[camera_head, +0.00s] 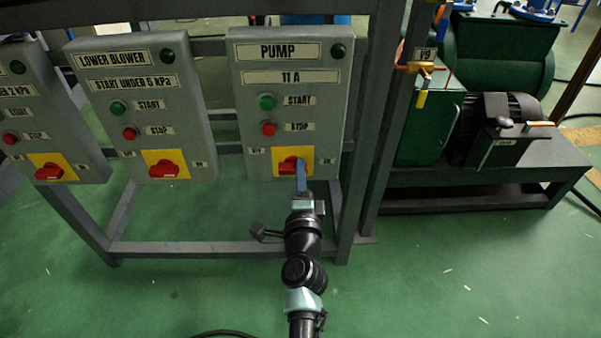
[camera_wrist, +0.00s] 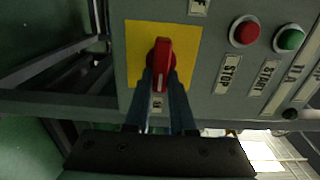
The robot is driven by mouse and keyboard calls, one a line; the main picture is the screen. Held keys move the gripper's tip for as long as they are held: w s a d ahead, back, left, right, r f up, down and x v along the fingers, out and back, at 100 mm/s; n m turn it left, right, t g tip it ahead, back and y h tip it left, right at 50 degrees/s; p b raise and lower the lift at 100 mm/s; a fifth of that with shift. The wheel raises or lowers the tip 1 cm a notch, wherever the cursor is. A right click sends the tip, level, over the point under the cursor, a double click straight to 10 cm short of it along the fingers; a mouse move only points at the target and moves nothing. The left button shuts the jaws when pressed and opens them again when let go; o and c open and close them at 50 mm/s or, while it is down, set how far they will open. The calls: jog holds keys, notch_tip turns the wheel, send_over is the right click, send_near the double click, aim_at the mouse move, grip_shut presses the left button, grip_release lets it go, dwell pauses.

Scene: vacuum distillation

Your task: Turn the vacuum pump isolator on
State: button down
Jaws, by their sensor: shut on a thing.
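The pump isolator is a red rotary knob on a yellow plate (camera_head: 308,158) at the bottom of the grey PUMP box (camera_head: 335,110). In the wrist view, the red knob (camera_wrist: 163,52) stands in front of its yellow plate (camera_wrist: 188,42), its long grip running up and down in that picture. My gripper (camera_head: 300,178) reaches the knob from below and in front in the head view. In the wrist view, my gripper's two blue fingers (camera_wrist: 162,88) lie on either side of the knob, shut on it. The fingers partly hide the knob in the head view. The small position labels are unreadable.
Above the isolator are a red stop button (camera_head: 269,129) and a green start button (camera_head: 267,102). The LOWER BLOWER box (camera_head: 180,90), with a similar red knob (camera_head: 164,170), hangs to the left. A grey frame post (camera_head: 376,110) stands close on the right.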

jog(key=shift+f, duration=0.1)
jog(key=c, duration=0.8)
grip_release()
jog(key=shift+o, duration=0.2)
jog(key=shift+s, duration=0.1)
jog(key=s+p, duration=0.2)
jog(key=s, duration=1)
jog(key=shift+s, duration=0.4)
